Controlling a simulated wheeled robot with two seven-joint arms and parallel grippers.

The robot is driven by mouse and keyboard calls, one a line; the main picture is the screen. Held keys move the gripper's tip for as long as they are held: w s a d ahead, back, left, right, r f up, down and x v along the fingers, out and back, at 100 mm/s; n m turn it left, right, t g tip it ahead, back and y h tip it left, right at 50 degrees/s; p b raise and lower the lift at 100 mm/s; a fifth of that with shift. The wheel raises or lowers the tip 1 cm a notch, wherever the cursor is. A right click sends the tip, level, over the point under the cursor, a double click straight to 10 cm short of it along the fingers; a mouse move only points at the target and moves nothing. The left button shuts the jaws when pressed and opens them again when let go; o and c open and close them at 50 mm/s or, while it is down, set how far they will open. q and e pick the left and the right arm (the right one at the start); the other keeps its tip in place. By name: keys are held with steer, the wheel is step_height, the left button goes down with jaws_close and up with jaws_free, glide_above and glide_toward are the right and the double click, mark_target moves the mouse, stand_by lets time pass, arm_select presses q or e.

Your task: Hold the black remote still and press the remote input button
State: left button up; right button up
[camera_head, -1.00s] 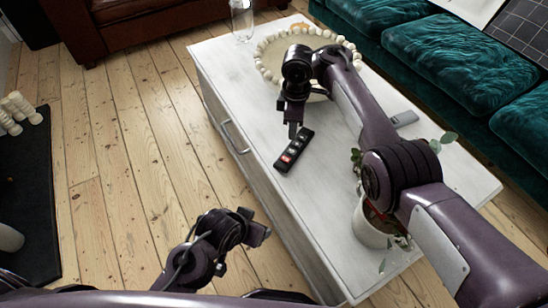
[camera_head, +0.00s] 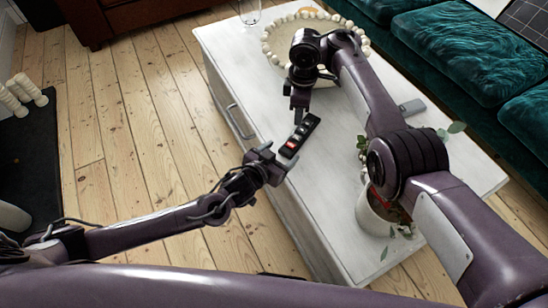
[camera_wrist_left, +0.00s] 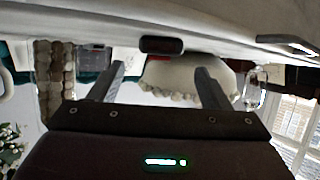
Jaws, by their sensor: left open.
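The black remote (camera_head: 303,132) lies flat on the white table, with a red button near its near end and paler buttons further up. It also shows in the left wrist view (camera_wrist_left: 162,45), ahead and between the fingers. My left gripper (camera_head: 279,154) is open and empty at the table's edge, just short of the remote's near end; no contact is visible. Its two fingers (camera_wrist_left: 160,84) stand apart in the wrist view. My right gripper (camera_head: 299,112) points down over the remote's far end. Its fingers overlap in this view, and I cannot tell whether it touches the remote.
The white table (camera_head: 235,70) also carries a round tray edged with pale beads (camera_head: 267,48), a glass (camera_head: 250,12), a grey object (camera_head: 412,106) and a potted plant (camera_head: 372,215) below my right arm. A green sofa (camera_head: 450,50) stands behind. Floorboards at left are clear.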

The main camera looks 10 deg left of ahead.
mark_target(289, 146)
arm_select(q)
steer(key=shift+x, duration=2.1)
steer(key=shift+c, duration=0.3)
steer(key=c, duration=1.1)
steer(key=shift+o, duration=0.2)
arm_select(e)
jaws_close()
